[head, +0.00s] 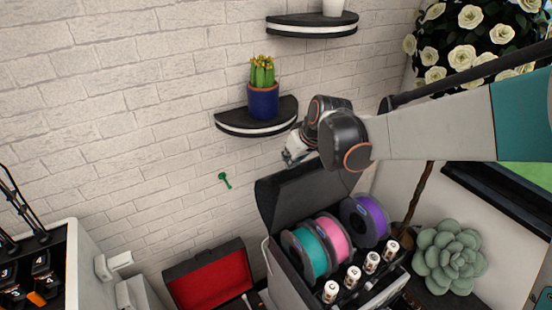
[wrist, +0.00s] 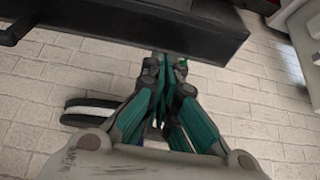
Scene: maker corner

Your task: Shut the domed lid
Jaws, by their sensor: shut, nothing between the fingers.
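The domed lid (head: 300,192) is dark and stands raised at the back of an open box (head: 285,287) that holds several filament spools. My gripper (head: 289,158) is just above and behind the lid's upper edge in the head view, on the wall side. In the wrist view my gripper (wrist: 170,65) has its teal fingers together, with nothing between them. A long dark slab (wrist: 125,27), apparently the lid, lies just beyond the fingertips. I cannot tell whether they touch it.
A shelf with a cactus in a blue pot (head: 263,103) is on the brick wall, close to my gripper. A teal spool (head: 310,254), a pink spool and a purple spool stand in the box. A red-lined case (head: 212,280) and a succulent (head: 449,263) flank it.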

